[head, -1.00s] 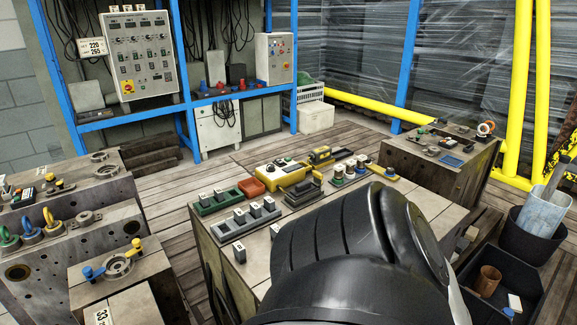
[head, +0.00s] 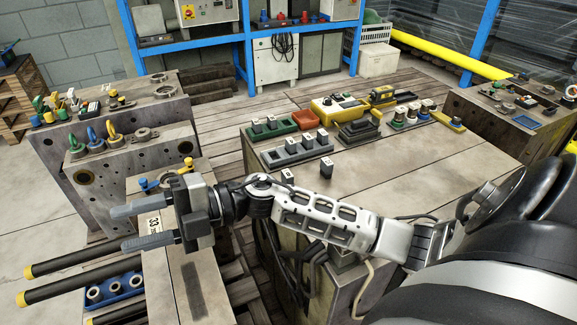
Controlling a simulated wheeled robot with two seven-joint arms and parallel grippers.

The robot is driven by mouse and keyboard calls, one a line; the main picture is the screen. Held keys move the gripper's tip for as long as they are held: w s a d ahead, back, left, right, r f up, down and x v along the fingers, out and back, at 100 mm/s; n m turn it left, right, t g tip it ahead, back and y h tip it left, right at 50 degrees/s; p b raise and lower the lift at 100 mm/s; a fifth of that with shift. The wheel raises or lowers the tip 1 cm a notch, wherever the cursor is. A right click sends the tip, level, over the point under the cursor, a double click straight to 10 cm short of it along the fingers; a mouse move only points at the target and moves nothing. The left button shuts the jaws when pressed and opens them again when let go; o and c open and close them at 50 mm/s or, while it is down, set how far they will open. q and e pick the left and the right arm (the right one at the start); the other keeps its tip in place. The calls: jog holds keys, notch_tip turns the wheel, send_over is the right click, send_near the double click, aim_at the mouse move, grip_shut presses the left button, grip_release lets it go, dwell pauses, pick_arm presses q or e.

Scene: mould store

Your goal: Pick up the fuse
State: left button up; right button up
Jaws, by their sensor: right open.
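No single thing is clearly marked as the fuse. Small dark blocks with white numbered tops could be fuses, but I cannot tell for sure. One block (head: 326,168) stands loose on the front of the large block-shaped bench (head: 420,170), with another (head: 288,176) to its left, partly behind my right arm. More stand in a grey tray (head: 283,157) and a green tray (head: 282,135). My right gripper (head: 118,228) is open and empty, pointing left over the lower-left mould block, well left of the loose blocks. My left gripper is not in view.
Behind the trays are a red bin (head: 306,119), a yellow box (head: 340,107) and coloured-topped cylinders (head: 412,113). Mould blocks (head: 125,125) with lifting eyes stand at left. Black yellow-tipped bars (head: 70,262) and a blue tray (head: 115,288) lie lower left. The bench front is mostly clear.

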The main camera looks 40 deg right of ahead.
jog(key=w+d+f+n+g+h, duration=0.2)
jog(key=d+f+n+g+h, duration=0.2)
jog(key=d+n+g+h, duration=0.15)
notch_tip(320, 180, up, 6)
jog(key=m+h+b, duration=0.3)
jog(key=h, duration=1)
send_over(289, 175)
jog(key=shift+t+h, duration=0.25)
jog(key=f, duration=1)
jog(key=shift+s+b, duration=0.25)
jog(key=shift+b, duration=0.15)
jog(key=shift+w+f, duration=0.15)
jog(key=shift+f, duration=1.3)
jog(key=shift+w+f, duration=0.15)
jog(key=shift+f, duration=1.3)
grip_shut()
